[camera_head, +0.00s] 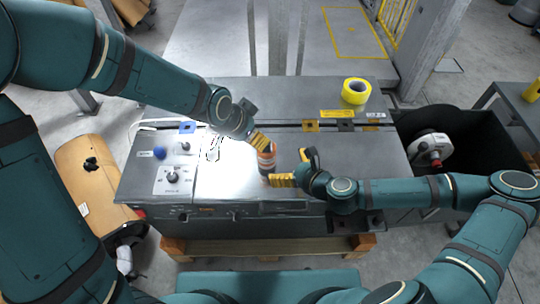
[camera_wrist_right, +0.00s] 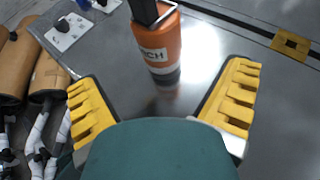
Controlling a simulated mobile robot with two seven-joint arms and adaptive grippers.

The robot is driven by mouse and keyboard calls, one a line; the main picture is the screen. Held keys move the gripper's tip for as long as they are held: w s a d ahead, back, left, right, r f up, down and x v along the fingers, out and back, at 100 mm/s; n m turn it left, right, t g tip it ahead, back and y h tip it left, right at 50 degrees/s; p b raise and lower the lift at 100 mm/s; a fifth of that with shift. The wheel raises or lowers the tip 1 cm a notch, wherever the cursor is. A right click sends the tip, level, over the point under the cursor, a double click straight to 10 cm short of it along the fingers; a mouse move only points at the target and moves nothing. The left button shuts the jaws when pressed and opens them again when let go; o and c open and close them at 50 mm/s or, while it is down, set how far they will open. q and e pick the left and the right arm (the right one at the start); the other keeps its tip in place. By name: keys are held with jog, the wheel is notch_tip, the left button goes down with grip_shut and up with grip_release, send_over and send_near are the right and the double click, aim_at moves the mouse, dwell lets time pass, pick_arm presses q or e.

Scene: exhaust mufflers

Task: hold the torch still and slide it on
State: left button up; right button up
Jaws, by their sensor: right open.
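An orange torch (camera_head: 268,160) with a dark lower band stands upright on the grey metal bench (camera_head: 225,180). It also shows at the top of the right wrist view (camera_wrist_right: 158,45), with a black part at its upper end. My right gripper (camera_head: 293,168) is open; its yellow-padded fingers, seen in the wrist view (camera_wrist_right: 160,103), are spread on either side with the torch beyond them, apart from it. My left gripper (camera_head: 257,134) is at the torch's upper end, one yellow finger beside it. Its other finger and grip are unclear.
A yellow tape roll (camera_head: 356,91) lies at the bench's back right. A knob panel (camera_head: 173,178) is at the left. A black bin (camera_head: 470,135) with a white-and-red tool (camera_head: 430,148) stands right. Brown cylindrical items (camera_head: 92,185) lie left. The bench's front right is crossed by my arm.

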aim_at(267, 155)
jog(key=x, duration=0.8)
jog(key=shift+w+a+f, duration=0.2)
jog(key=shift+w+a, duration=0.05)
jog(key=c, duration=1.4)
jog(key=shift+o, duration=0.2)
